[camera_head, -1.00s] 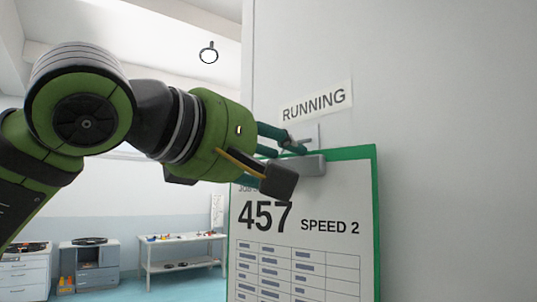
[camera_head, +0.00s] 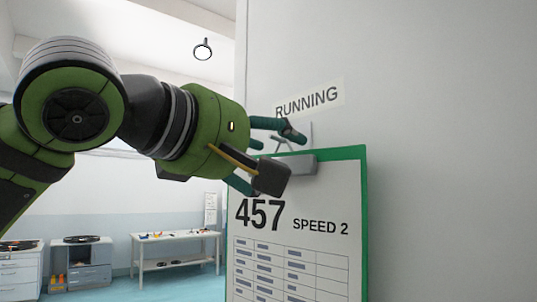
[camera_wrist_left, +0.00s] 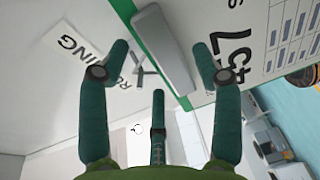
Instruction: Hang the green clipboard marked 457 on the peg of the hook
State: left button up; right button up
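The green clipboard marked 457 (camera_head: 335,195) hangs upright against the pale wall below the RUNNING label. Its grey clip (camera_head: 302,164) is at the top edge and also shows in the left wrist view (camera_wrist_left: 163,48). The hook (camera_head: 307,133) is a small metal piece on the wall just above the clip; its prongs show beside the clip in the wrist view (camera_wrist_left: 143,68). My left gripper (camera_head: 283,154) is open, its fingers spread on either side of the clip with visible gaps in the wrist view (camera_wrist_left: 162,60). I cannot see exactly how the peg meets the clipboard. My right gripper is not in view.
The RUNNING label (camera_head: 308,98) is on the wall above the hook. The wall to the right is bare. Far behind on the left stand a white table (camera_head: 178,240) with small items and grey cabinets (camera_head: 80,264).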

pick_arm(q)
jog(key=v, duration=1.2)
